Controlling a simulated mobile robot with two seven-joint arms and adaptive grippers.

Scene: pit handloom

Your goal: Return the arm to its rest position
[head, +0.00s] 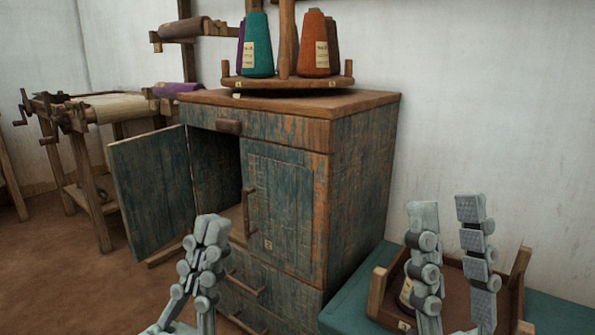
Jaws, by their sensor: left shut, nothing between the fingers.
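My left gripper (212,225) is in front of the cabinet's lower left part, fingers pointing up. Its fingers are together, with nothing held. My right gripper (447,208) is at the lower right, its two fingers upright and well apart. Nothing shows between its fingertips. It stands in front of a wooden tray (523,262). The worn blue-green cabinet (285,210) has its left door (152,190) swung open and its right door closed. My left gripper hides part of the cabinet's lower front.
A round wooden stand (325,82) with several thread cones, among them a teal cone (257,48) and an orange one (314,45), is on the cabinet. The tray rests on a teal surface (345,310), with a cone partly hidden inside. A loom frame (85,160) stands at left.

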